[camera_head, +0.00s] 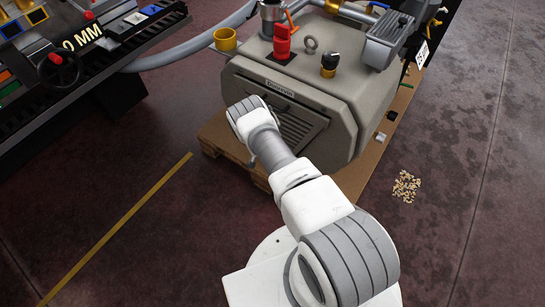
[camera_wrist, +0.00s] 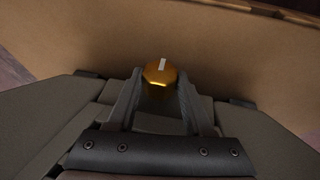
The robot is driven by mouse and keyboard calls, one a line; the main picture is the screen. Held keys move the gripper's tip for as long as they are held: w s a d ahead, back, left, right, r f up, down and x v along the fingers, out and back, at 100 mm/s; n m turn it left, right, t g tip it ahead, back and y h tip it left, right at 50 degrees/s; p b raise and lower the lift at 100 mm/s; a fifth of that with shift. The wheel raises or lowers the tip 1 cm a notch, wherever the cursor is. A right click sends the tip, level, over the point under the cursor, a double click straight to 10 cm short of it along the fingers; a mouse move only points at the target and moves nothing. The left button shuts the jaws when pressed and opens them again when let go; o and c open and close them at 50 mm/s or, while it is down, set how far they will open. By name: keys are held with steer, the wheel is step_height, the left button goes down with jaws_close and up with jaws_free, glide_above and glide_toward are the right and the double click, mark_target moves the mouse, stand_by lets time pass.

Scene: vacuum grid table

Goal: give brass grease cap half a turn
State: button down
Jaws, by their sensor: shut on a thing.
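The brass grease cap (camera_wrist: 158,76) shows in the middle of the wrist view, a shiny gold cap with a white mark on its face. The mark points almost straight up in that view. My gripper (camera_wrist: 160,82) is shut on the cap, with one finger on its left and one on its right. In the head view my arm reaches to the front of the grey vacuum pump (camera_head: 300,90). My fingers and the grease cap are hidden there.
The pump stands on a wooden pallet (camera_head: 212,133). On and beside its top are a red fitting (camera_head: 282,42), a black-topped knob (camera_head: 329,64) and a brass cup (camera_head: 225,40). A dark bench (camera_head: 110,50) stands at left. Scattered pellets (camera_head: 406,186) lie on the floor at right.

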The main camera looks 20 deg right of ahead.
steer(key=shift+r+p, duration=0.1)
steer(key=shift+p, duration=0.25)
steer(key=shift+s+d+r+t+y+p, duration=0.15)
steer(key=shift+t+y+p, duration=0.25)
steer(key=shift+t+p, duration=0.2)
steer(key=shift+s+m+t+y+p, duration=0.1)
steer(key=shift+m+t+y+p, duration=0.2)
steer(key=shift+t+p, duration=0.3)
steer(key=t, duration=0.1)
steer(key=t+y, duration=0.1)
steer(key=shift+s+d+f+m+t+y, duration=0.2)
steer(key=shift+f+m+t+y, duration=0.1)
steer(key=shift+f+m, duration=0.1)
steer(key=t, duration=0.1)
steer(key=t+y+b, duration=0.1)
steer(key=m+t+y+b, duration=0.1)
steer(key=shift+s+d+f+t, duration=0.15)
steer(key=shift+f+t, duration=0.1)
steer(key=shift+t, duration=0.15)
steer(key=shift+m+t+y+b, duration=0.6)
steer(key=shift+t+y, duration=0.4)
steer(key=shift+t, duration=0.9)
